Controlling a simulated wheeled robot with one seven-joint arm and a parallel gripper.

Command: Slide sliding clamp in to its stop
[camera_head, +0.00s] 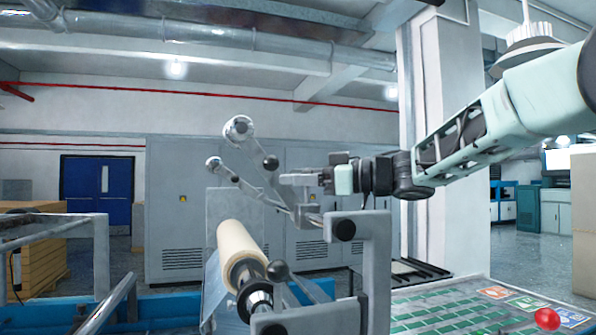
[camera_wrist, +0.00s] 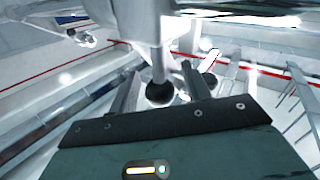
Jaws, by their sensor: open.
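My gripper (camera_head: 284,181) is open at the upper middle of the head view, its fingers pointing left. A black ball knob (camera_head: 270,162) on a grey lever shows just left of and above the fingertips. In the wrist view a dark ball knob (camera_wrist: 159,94) on a metal rod appears between my two fingers, with nothing gripped; depth and contact are unclear. Lower down, a cream roll (camera_head: 240,243) sits on a shaft with a dark collar (camera_head: 256,299) at its near end. A second ball-knob handle (camera_head: 278,271) stands beside the collar. I cannot tell which part is the sliding clamp.
A grey bracket (camera_head: 376,262) stands close below my arm, with a black knob (camera_head: 344,230) on it. Metal rollers (camera_head: 239,128) rise at upper left. A green-patterned panel (camera_head: 440,312) with a red button (camera_head: 547,318) lies at lower right.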

